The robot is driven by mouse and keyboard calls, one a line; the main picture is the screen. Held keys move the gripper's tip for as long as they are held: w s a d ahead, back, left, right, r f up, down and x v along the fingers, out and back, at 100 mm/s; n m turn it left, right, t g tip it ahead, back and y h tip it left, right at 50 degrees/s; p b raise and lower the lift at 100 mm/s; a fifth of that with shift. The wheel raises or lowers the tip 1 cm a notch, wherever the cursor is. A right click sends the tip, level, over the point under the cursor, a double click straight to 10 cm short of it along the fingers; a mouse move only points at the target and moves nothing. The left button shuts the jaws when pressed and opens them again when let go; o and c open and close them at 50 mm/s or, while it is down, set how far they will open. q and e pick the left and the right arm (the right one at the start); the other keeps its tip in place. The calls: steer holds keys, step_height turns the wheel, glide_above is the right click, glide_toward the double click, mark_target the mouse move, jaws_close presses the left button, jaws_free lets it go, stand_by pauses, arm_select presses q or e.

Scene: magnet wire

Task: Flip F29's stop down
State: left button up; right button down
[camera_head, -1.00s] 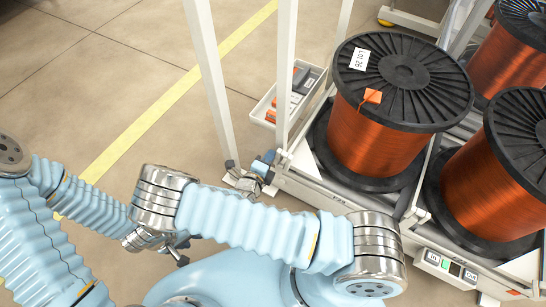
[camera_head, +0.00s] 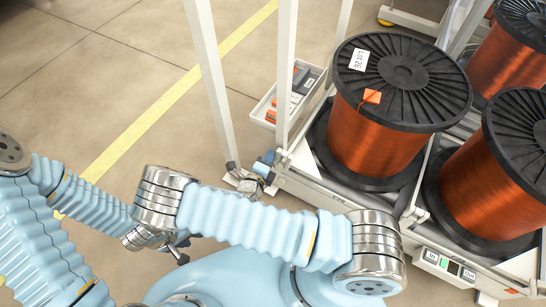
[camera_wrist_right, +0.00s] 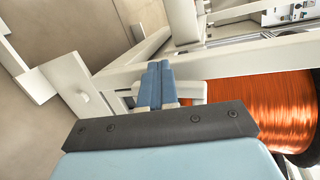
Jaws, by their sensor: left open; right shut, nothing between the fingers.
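My right gripper (camera_head: 265,161) is at the near left corner of the white spool rack (camera_head: 318,196), low beside the white posts. Its blue fingers are shut with nothing between them; in the right wrist view the shut fingers (camera_wrist_right: 155,84) sit against or just in front of a small white block (camera_wrist_right: 190,90) on the rack's corner. I cannot tell whether they touch it. No F29 label is readable, and I cannot say for sure which part is the stop. My left gripper (camera_head: 180,252) is at the lower left, partly behind my arm, away from the rack.
Copper wire spools stand on the rack, the closest tagged Lot 26 (camera_head: 385,125). A grey bin (camera_head: 288,100) with small items lies behind the posts. A control box (camera_head: 445,264) is on the front edge. Floor at the left is clear.

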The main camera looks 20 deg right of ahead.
steer(key=s+a+r+g+h+p, duration=0.1)
steer(key=s+g+p, duration=0.1)
steer(key=s, duration=0.7)
steer(key=shift+s+r, duration=0.15)
steer(key=shift+r, duration=0.25)
